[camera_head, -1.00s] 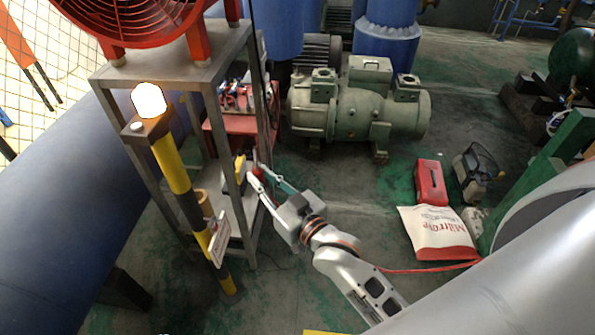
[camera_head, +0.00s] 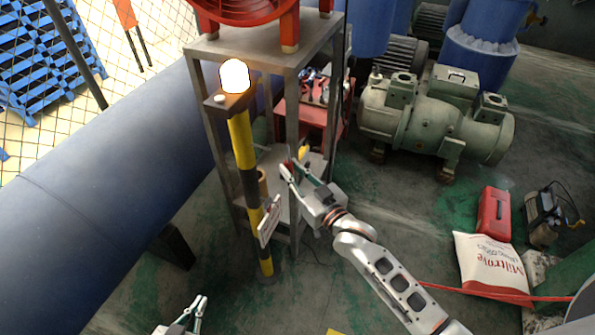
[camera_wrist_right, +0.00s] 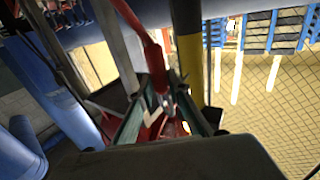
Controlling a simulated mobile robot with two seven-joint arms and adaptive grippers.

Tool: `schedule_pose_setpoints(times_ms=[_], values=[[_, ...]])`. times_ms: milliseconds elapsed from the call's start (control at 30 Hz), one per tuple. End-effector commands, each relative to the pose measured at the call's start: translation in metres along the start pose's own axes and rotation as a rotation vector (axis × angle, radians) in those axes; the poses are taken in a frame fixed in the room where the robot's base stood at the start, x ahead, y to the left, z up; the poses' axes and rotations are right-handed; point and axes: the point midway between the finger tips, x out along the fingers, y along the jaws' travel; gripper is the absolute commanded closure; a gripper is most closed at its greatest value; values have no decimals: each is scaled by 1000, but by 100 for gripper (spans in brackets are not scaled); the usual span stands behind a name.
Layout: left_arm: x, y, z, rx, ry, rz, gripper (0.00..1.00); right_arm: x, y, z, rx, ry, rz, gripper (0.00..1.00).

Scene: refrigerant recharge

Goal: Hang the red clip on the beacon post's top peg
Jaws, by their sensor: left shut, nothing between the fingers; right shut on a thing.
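The beacon post (camera_head: 246,153) is yellow and black and stands upright, with a lit beacon (camera_head: 234,76) on top. A small white knob (camera_head: 219,99) sits on its top bracket; I cannot tell whether it is the top peg. My right gripper (camera_head: 288,170) is just right of the post, shut on a small red thing, seemingly the red clip (camera_head: 290,163), mostly hidden by the fingers. In the right wrist view the gripper (camera_wrist_right: 164,98) has red at its fingertips and the post (camera_wrist_right: 190,65) close behind. My left gripper (camera_head: 200,302) is shut and empty at the bottom edge.
A metal rack (camera_head: 290,110) stands right behind the post, carrying a red fan (camera_head: 243,10). A sign (camera_head: 269,221) hangs on the post. A large blue pipe (camera_head: 90,200) lies to the left.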

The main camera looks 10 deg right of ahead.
Motion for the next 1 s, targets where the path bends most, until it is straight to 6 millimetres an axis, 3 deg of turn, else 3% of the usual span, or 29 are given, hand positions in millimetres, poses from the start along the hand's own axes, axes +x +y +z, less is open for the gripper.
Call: schedule_pose_setpoints(times_ms=[1000], values=[[0, 0, 0, 0, 0, 0, 100, 46, -30, 4, 0, 2, 0, 100]])
